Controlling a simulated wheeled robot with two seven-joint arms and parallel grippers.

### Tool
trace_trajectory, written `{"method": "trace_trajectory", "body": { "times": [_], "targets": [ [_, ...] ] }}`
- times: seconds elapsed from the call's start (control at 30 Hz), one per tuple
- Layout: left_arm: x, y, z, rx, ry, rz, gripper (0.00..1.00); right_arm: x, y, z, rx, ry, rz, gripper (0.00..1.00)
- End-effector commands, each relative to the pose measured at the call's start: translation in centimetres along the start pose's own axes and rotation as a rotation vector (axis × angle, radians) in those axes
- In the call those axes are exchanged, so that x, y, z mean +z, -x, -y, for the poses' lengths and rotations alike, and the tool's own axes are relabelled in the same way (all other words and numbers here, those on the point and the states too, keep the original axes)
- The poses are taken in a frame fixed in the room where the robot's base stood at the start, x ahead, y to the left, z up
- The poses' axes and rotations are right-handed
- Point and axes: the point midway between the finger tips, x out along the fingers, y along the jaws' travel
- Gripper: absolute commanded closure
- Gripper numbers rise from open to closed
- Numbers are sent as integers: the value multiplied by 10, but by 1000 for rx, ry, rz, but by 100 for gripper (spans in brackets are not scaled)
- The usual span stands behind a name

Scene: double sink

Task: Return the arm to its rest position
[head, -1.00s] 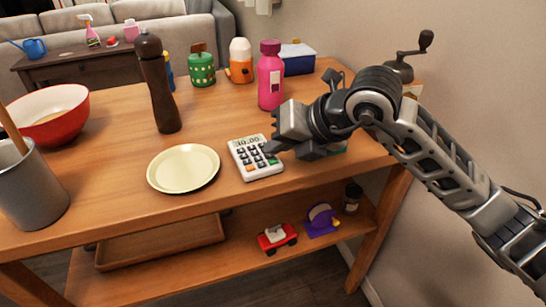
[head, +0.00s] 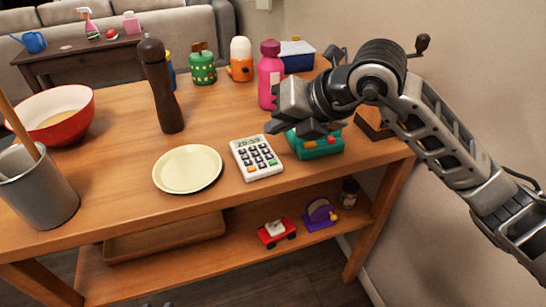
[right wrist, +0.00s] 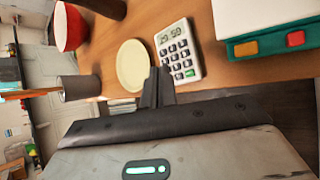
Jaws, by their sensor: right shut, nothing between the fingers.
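My right gripper (head: 284,126) is above the right part of the wooden table (head: 115,190), between the calculator and the teal box. It is shut and empty; in the right wrist view its fingers (right wrist: 157,86) are together. My right arm comes in from the right edge and hides part of the table's back right corner. My left gripper does not show. The white calculator (head: 256,157) lies just left of the gripper in the head view. The teal box with coloured buttons (head: 316,146) stands partly under the gripper.
A cream plate (head: 187,169), brown pepper mill (head: 162,85), pink bottle (head: 268,75) and red bowl (head: 60,115) stand on the table. A grey utensil pot (head: 38,190) is at the left. A toy car (head: 277,233) is on the lower shelf. A wall is at the right.

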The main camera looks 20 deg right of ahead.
Motion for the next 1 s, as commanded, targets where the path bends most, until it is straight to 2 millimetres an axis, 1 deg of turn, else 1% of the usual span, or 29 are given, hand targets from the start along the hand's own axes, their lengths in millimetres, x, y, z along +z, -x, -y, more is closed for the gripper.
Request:
{"method": "trace_trajectory", "body": {
  "times": [0.27, 0.37, 0.47, 0.5, 0.57, 0.6, 0.63, 0.67, 0.7, 0.77, 0.8, 0.87, 0.9, 0.93, 0.97, 1.0],
  "targets": [
    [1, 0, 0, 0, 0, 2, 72, -2, -1, -1, 9, -1, -8, 100],
    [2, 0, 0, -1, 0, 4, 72, -19, -8, -13, 91, -7, -64, 100],
    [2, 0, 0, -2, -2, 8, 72, -57, -16, -45, 313, -52, -183, 100],
    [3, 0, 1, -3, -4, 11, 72, -75, -16, -64, 450, -101, -241, 100],
    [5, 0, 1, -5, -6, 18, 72, -95, -6, -92, 677, -217, -304, 100],
    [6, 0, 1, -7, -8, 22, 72, -100, 3, -107, 823, -321, -323, 100],
    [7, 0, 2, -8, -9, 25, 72, -101, 10, -114, 923, -412, -326, 100],
    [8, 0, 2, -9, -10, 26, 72, -98, 16, -119, 1014, -513, -318, 100],
    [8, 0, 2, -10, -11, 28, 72, -91, 23, -119, 1118, -664, -295, 100],
    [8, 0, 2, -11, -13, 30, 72, -78, 26, -106, 1230, -913, -232, 100],
    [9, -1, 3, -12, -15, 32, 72, -71, 23, -90, 1271, -1096, -177, 100],
    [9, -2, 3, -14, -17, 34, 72, -66, 10, -56, 1279, -1384, -80, 100],
    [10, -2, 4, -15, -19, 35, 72, -71, -3, -30, 1245, -1578, -12, 100],
    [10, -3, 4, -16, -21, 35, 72, -77, -12, -10, 1205, -1709, 34, 100],
    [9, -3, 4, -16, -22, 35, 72, -86, -22, 7, 1159, -1825, 73, 100],
    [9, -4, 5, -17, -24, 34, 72, -100, -33, 28, 1089, -1960, 116, 100]
  ]
}}
